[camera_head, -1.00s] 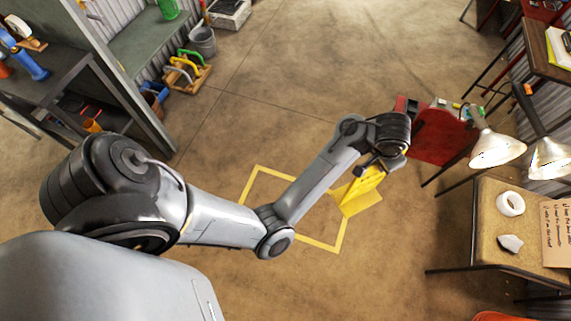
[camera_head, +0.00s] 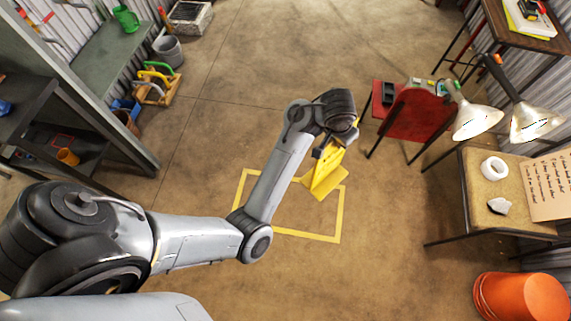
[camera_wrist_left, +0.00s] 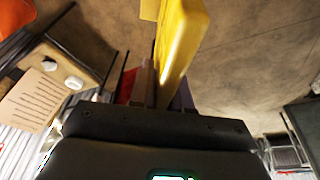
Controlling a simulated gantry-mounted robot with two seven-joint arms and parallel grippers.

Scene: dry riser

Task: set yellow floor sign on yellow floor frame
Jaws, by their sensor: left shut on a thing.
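The yellow floor sign (camera_head: 326,177) hangs from my left gripper (camera_head: 338,146) in the head view, above the right part of the yellow floor frame. The yellow floor frame (camera_head: 341,215) is a taped outline on the concrete, partly hidden behind my left arm. In the left wrist view the sign (camera_wrist_left: 181,45) rises between the fingers of my left gripper (camera_wrist_left: 160,98), which is shut on it. The head view does not show clearly how high the sign is above the floor. My right gripper is not in view.
A red chair (camera_head: 415,113) stands beyond the sign. A table (camera_head: 483,215) with a tape roll and lamps is on the right, with an orange bucket (camera_head: 520,297) in front. Shelving (camera_head: 90,120) lines the left. The floor around the frame is clear.

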